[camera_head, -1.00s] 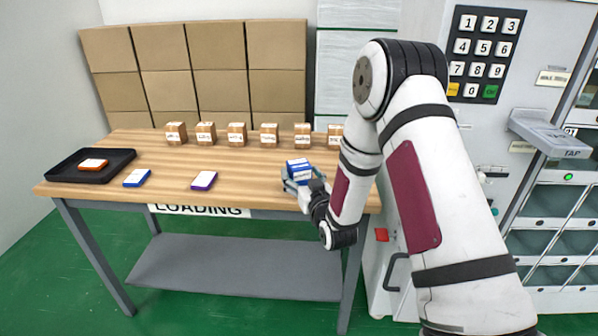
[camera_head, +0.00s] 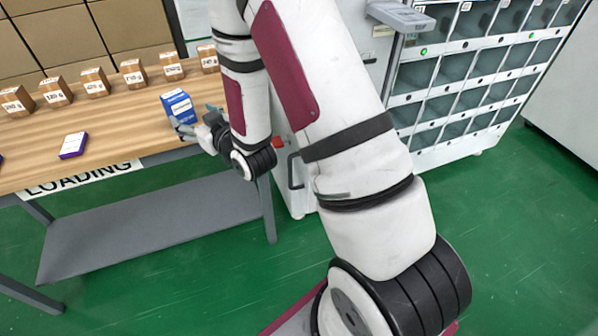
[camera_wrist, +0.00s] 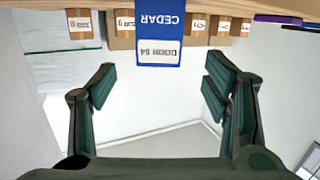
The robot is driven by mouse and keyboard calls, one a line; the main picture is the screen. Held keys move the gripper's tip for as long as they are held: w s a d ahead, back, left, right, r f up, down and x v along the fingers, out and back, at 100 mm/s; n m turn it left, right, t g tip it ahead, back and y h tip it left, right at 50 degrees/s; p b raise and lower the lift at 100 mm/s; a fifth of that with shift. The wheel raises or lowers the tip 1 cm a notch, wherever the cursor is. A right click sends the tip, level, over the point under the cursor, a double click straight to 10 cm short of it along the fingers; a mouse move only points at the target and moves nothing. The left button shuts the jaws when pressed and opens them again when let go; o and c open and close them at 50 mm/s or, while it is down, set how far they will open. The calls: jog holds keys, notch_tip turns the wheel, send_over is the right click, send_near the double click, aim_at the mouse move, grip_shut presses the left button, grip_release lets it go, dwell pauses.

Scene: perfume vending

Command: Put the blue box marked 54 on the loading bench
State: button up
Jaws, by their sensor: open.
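The blue box (camera_head: 178,106) stands on the loading bench (camera_head: 122,120) near its right front edge. In the wrist view, which is upside down, the blue box (camera_wrist: 160,32) shows a CEDAR label and a white strip reading DOOR with a number that looks like 54. My gripper (camera_head: 197,119) is at the bench's front right edge, just in front of the box. Its fingers (camera_wrist: 160,86) are spread wide and empty, with a visible gap between their tips and the box.
A purple box (camera_head: 73,145) lies on the bench to the left. Several small brown cartons (camera_head: 95,82) stand in a row behind. Large cardboard boxes (camera_head: 60,40) are stacked at the back. A cabinet with several compartments (camera_head: 470,75) stands at the right. Green floor is open in front.

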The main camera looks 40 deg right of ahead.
jog(key=s+r+g+h, duration=0.2)
jog(key=s+r+g, duration=0.5)
jog(key=s+r, duration=0.3)
jog(key=s+r+g, duration=0.2)
jog(key=s+g, duration=0.2)
jog(key=s, duration=1.2)
jog(key=s+r+m+g, duration=0.1)
jog(key=s+g, duration=0.3)
jog(key=s, duration=1.2)
jog(key=shift+a+r+y, duration=0.3)
jog(key=shift+a+r, duration=0.05)
jog(key=shift+r, duration=0.25)
notch_tip(320, 180, up, 14)
jog(key=t+p, duration=0.2)
jog(key=p, duration=1)
jog(key=shift+d+f+t, duration=0.15)
jog(key=shift+d+t, duration=0.05)
jog(key=shift+t, duration=0.1)
jog(key=shift+w, duration=0.1)
jog(key=shift+c, duration=0.6)
